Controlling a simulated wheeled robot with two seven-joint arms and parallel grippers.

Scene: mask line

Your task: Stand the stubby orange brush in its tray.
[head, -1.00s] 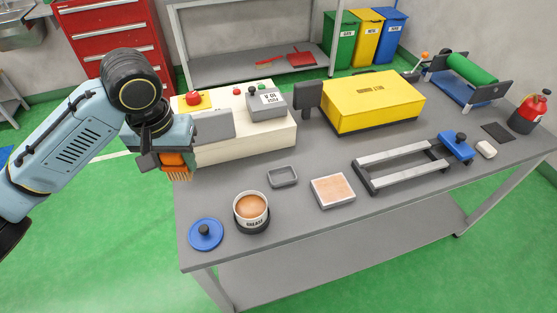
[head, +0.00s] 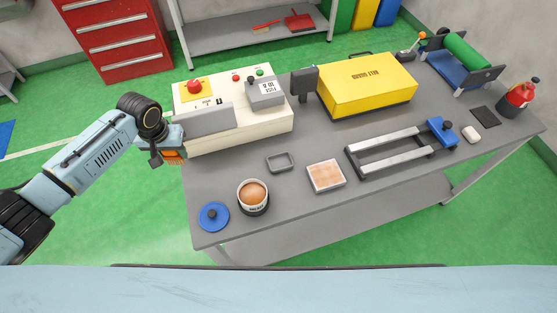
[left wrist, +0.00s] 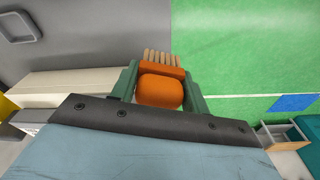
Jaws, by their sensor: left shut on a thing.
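My left gripper (head: 172,156) is shut on the stubby orange brush (left wrist: 161,88). In the left wrist view the brush sits between the green fingers, with its pale bristles pointing away from the palm. In the head view only a bit of orange (head: 173,156) shows below the gripper, off the left edge of the table and beside the cream control box. The small grey tray (head: 281,161) lies empty on the table, to the right of the gripper; it also shows in the left wrist view (left wrist: 17,27). My right gripper is not in view.
The grey table (head: 225,178) holds an open tub (head: 253,196), a blue lid (head: 213,216), a framed pale pad (head: 325,176), a metal rail frame (head: 400,150) and a yellow box (head: 367,84). The cream control box (head: 240,135) stands behind the small tray. Bare tabletop surrounds the small tray.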

